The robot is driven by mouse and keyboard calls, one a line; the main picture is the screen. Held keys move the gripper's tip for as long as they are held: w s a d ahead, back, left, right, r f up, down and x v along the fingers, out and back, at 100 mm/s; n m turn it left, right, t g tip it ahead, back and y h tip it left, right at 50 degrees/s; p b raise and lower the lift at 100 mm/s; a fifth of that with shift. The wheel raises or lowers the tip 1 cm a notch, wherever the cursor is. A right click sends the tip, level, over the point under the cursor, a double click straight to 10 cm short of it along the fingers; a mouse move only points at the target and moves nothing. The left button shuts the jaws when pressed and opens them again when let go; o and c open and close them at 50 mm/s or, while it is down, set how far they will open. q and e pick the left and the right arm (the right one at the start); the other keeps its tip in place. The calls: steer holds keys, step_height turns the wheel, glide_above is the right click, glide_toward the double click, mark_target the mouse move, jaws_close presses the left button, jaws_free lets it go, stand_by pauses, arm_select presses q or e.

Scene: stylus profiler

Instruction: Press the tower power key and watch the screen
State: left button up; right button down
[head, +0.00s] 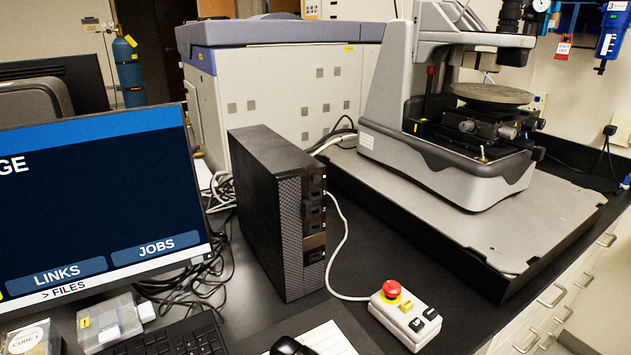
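The black computer tower (270,205) stands upright in the middle of the bench, its narrow front face (313,235) turned toward the lower right. Small dark ports and keys show on that face, but I cannot tell which one is the power key. The screen (100,200) is at the left, cut off by the picture's edge. It is lit dark blue, with the letters "GE", the buttons "LINKS" and "JOBS", and a bar reading "> FILES". Neither of my grippers is in view.
A control box (405,315) with a red stop button (391,289) sits right of the tower's foot, its cable running up past the tower front. The profiler (450,110) stands on a slab behind. Keyboard (170,338), mouse (290,346) and loose cables lie in front.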

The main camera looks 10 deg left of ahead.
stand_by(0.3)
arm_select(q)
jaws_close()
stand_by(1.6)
